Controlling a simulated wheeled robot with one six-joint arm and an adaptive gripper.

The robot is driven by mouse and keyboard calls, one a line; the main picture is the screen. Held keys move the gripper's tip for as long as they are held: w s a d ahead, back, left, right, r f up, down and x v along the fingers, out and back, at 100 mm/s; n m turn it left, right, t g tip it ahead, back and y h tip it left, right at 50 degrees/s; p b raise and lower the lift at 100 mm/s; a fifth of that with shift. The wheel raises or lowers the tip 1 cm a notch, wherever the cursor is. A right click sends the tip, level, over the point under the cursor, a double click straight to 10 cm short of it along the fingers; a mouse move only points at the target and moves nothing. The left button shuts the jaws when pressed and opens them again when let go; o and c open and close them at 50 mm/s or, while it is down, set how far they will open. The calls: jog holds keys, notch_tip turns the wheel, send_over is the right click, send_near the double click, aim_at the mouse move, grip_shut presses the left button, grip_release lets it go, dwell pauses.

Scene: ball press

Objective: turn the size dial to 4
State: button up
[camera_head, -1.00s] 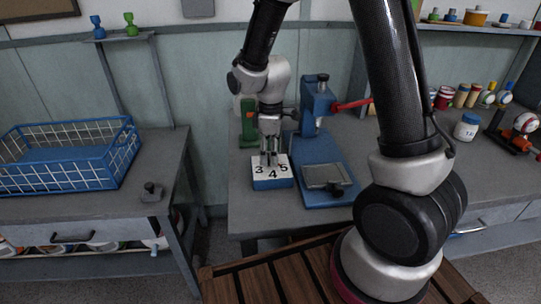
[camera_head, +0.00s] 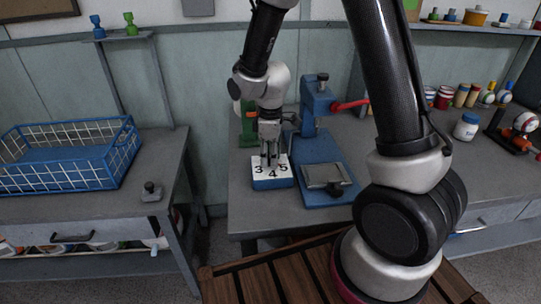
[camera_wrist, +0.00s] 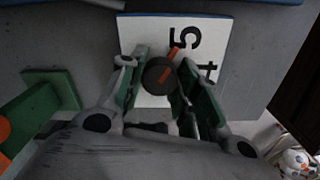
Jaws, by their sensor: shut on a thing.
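The size dial's white number plate (camera_head: 285,159) sits on a blue block on the grey bench, with 3, 4 and 5 showing in the head view. The plate also shows in the wrist view (camera_wrist: 145,32), where 5 is clear and 4 is partly covered by a finger. The round dark dial knob (camera_wrist: 158,77) has an orange pointer that points toward the 5. My gripper (camera_head: 270,158) comes down from above onto the knob. In the wrist view its green-sided fingers (camera_wrist: 157,80) are shut on the knob, one on each side.
A blue press (camera_head: 316,155) with a red lever stands just right of the dial. A green and orange thing (camera_head: 248,127) stands behind it at left. A blue wire basket (camera_head: 68,160) is on the left table. Jars and cans stand at the right.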

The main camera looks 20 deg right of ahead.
jog(key=m, duration=0.5)
jog(key=shift+m, duration=0.4)
jog(key=m, duration=0.5)
jog(key=shift+m, duration=0.4)
jog(key=o, duration=1)
notch_tip(320, 180, up, 12)
